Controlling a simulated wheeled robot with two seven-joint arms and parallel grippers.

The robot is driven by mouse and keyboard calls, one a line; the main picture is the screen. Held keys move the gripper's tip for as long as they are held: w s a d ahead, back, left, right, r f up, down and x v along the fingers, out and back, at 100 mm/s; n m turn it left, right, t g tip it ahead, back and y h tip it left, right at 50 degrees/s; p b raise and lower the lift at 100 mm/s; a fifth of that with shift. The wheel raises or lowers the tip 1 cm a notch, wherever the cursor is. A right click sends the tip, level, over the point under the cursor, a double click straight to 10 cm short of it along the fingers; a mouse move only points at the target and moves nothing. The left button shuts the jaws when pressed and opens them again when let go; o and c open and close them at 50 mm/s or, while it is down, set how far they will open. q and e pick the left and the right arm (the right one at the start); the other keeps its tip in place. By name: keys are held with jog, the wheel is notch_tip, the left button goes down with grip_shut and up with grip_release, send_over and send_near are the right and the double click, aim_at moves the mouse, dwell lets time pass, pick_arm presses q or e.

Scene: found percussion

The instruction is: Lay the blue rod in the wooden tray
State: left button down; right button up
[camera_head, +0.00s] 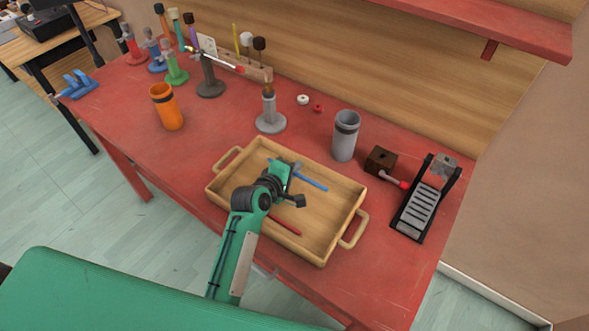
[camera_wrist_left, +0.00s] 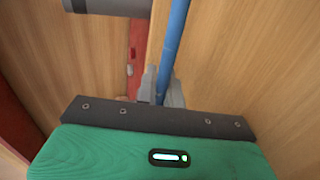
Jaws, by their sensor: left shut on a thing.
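The blue rod (camera_head: 313,182) is over the floor of the wooden tray (camera_head: 225,200) in the head view, slanting down to the right. My left gripper (camera_head: 295,168) is shut on the blue rod. In the left wrist view the blue rod (camera_wrist_left: 176,38) runs up from between the fingertips (camera_wrist_left: 161,88). I cannot tell whether the rod touches the tray floor. My left arm hides part of the tray. My right gripper is not in view.
A red rod (camera_head: 285,224) lies in the tray's near part. Behind the tray stand a grey stand (camera_head: 270,121) and a grey cup (camera_head: 345,136). A brown block (camera_head: 380,161) and a black rack (camera_head: 419,208) are to the right. An orange cup (camera_head: 166,107) stands left.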

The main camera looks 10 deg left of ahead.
pick_arm(q)
jog(key=shift+f, duration=0.2)
jog(key=shift+r, duration=0.1)
jog(key=c, duration=1.5)
grip_release()
jog(key=shift+o, duration=0.2)
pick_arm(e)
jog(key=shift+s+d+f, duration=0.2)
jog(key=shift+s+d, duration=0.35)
pick_arm(q)
jog(key=shift+s, duration=0.1)
jog(key=b+v, duration=0.1)
jog(key=v, duration=1.1)
jog(key=shift+s+a, duration=0.1)
jog(key=shift+s+a+r, duration=0.2)
jog(key=shift+s+r, duration=0.1)
jog(key=shift+s, duration=0.3)
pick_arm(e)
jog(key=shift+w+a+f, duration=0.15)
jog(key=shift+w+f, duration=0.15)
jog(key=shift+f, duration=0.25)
